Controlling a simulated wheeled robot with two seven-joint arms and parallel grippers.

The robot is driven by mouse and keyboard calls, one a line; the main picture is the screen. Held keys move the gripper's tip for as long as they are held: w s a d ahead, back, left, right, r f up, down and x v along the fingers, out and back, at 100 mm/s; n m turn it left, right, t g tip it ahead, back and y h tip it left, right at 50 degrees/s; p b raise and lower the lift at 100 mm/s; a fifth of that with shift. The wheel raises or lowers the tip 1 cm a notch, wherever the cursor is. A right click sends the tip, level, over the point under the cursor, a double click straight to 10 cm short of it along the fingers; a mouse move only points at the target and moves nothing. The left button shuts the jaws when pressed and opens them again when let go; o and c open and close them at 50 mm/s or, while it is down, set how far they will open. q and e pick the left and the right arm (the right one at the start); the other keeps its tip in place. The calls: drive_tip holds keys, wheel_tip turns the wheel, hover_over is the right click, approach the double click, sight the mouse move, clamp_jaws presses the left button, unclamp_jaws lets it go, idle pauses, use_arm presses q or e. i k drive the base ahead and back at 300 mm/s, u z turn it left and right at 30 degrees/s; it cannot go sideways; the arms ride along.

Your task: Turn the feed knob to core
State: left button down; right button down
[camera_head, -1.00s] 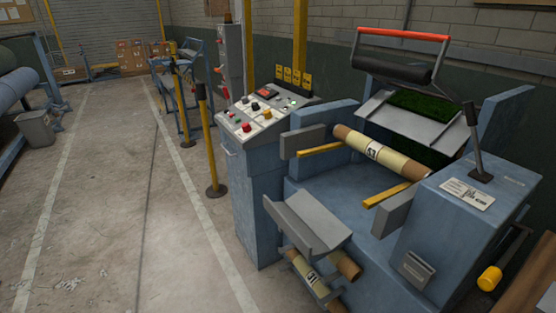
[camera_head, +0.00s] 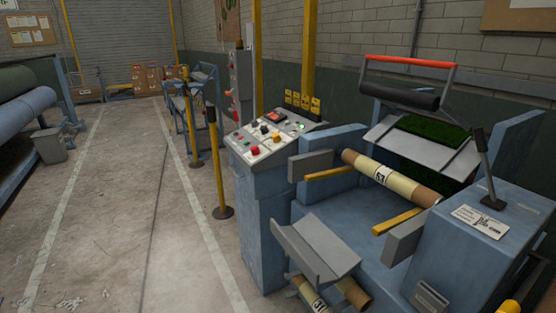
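The control panel (camera_head: 241,144) sits on a blue cabinet (camera_head: 263,215) just left of the blue machine. Its sloping face carries several small knobs and buttons, among them a red one (camera_head: 254,151) and a yellow one (camera_head: 276,138). The labels are too small to read, so I cannot tell which is the feed knob or where it points. A tan core roll (camera_head: 405,186) with a numbered label lies across the machine to the right. Neither of my grippers shows in the head view.
Yellow posts (camera_head: 217,165) stand left of the panel, close to the floor line. A grey trough (camera_head: 310,245) juts out at the machine's front, with more tan rolls below it. The concrete floor (camera_head: 130,220) to the left is clear. Boxes stand far back.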

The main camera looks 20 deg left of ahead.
sight(277, 138)
drive_tip(key=u, duration=0.55)
drive_tip(key=k, duration=1.3)
drive_tip(key=u, duration=1.1)
drive_tip(key=i, duration=2.3)
drive_tip(key=z, duration=0.3)
